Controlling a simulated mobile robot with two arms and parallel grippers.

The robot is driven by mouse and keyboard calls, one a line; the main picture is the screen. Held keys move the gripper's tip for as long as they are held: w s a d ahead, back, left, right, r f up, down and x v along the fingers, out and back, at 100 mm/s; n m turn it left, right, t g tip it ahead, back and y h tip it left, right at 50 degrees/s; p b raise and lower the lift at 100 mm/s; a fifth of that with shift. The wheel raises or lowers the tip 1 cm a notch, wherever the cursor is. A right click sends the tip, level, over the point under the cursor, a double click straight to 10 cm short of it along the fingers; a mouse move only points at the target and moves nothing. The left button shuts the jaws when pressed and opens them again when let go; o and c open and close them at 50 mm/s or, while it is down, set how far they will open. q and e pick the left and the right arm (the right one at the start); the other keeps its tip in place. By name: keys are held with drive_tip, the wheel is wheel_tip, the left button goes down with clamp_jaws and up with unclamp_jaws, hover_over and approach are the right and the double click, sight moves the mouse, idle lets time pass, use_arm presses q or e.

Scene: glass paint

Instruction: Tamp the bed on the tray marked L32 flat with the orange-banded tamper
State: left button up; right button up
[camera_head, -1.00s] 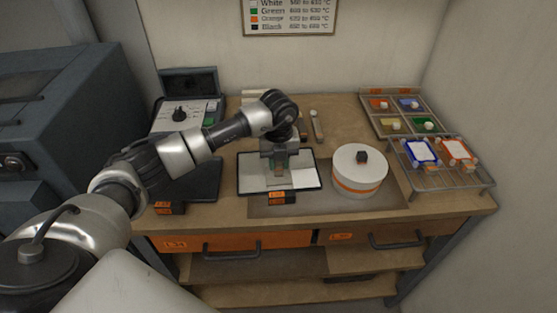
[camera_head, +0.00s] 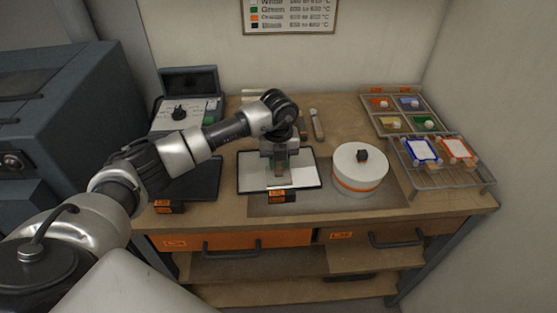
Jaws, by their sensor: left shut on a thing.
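A shallow tray (camera_head: 310,184) with a pale bed lies at the middle of the bench. Orange labels (camera_head: 282,196) sit at its front edge; their text is too small to read. My left gripper (camera_head: 281,163) is over the middle of this tray, pointing down. It is shut on a small upright thing, apparently the tamper (camera_head: 282,170), which is mostly hidden by the fingers. Its band colour is unclear, and I cannot tell whether it touches the bed. My right gripper is not in view.
A white drum with an orange band (camera_head: 360,172) and dark knob stands close right of the tray. A dark tray (camera_head: 205,180) lies left. A controller box (camera_head: 182,113) stands behind it. Racks with coloured pots (camera_head: 402,112) and framed pieces (camera_head: 440,172) fill the right.

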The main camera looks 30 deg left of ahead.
use_arm(q)
drive_tip(key=shift+f, duration=0.15)
drive_tip(key=shift+r+p, duration=0.8)
drive_tip(key=shift+r, duration=0.35)
drive_tip(key=s+a, duration=0.2)
drive_tip(key=a, duration=0.1)
drive_tip(key=shift+s+a+p, duration=0.15)
drive_tip(key=shift+a+p, duration=0.1)
drive_tip(key=shift+p, duration=0.1)
drive_tip(key=shift+s+a, duration=0.55)
drive_tip(key=shift+a, duration=0.25)
drive_tip(key=shift+f, duration=0.15)
drive_tip(key=shift+f+b, duration=0.5)
drive_tip(key=shift+f, duration=0.15)
